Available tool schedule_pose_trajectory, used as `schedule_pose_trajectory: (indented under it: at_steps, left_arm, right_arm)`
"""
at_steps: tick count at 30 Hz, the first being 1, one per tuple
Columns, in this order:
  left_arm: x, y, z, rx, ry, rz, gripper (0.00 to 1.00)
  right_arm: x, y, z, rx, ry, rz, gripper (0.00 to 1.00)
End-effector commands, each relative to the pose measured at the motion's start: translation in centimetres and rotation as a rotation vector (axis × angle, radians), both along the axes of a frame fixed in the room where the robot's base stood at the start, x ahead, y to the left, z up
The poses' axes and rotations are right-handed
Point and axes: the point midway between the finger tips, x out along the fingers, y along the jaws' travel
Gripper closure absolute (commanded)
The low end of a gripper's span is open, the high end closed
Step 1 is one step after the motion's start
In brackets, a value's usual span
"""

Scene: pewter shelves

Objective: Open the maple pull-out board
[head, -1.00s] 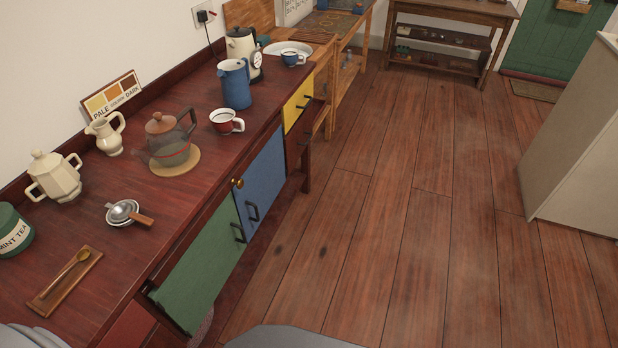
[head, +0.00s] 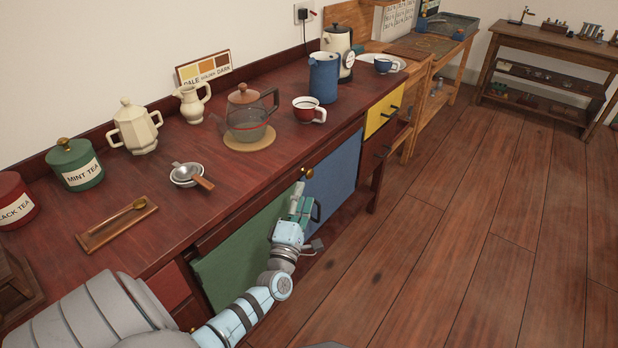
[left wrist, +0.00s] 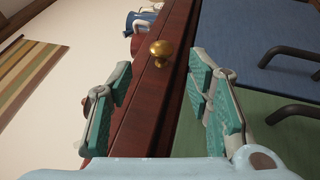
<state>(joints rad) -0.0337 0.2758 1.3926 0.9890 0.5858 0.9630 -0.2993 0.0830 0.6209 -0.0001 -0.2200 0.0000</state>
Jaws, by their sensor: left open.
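A round brass knob (head: 307,172) sits on the dark red strip under the counter's front edge, above the blue door. It shows clearly in the left wrist view (left wrist: 161,52), on the strip's front (left wrist: 146,112). No pale maple surface shows, and the strip looks flush. My left gripper (head: 298,192) is at the counter front, just before the knob. In the left wrist view its teal-padded fingers (left wrist: 160,68) are apart, with the knob ahead between their tips and nothing held. Any contact cannot be seen. My right gripper is out of view.
Green (head: 243,248) and blue (head: 333,178) doors with dark handles lie below the strip. A yellow drawer (head: 383,112) is farther right. The counter holds a glass teapot (head: 247,122), a strainer (head: 188,175), a wooden tray (head: 117,224) and tea tins. The floor to the right is clear.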

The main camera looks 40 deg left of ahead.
Motion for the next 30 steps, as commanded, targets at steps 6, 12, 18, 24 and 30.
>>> schedule_pose_trajectory:
  at_steps: [6,12,18,24,30]
  left_arm:
    - [5.0,2.3,1.1,0.002,0.000,0.001,0.54]
    - [6.9,3.1,1.7,0.002,0.003,0.000,0.54]
    - [7.1,3.2,1.8,0.003,0.004,0.000,0.54]
    - [7.1,3.2,1.8,0.004,0.005,0.000,0.72]
    - [7.1,3.2,1.9,0.005,0.002,0.000,1.00]
  right_arm:
    - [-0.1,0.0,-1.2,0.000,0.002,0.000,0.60]
    - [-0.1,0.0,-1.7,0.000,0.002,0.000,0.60]
    - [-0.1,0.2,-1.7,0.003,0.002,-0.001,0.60]
    - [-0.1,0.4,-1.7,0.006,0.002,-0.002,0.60]
    - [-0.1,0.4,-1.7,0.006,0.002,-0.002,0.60]
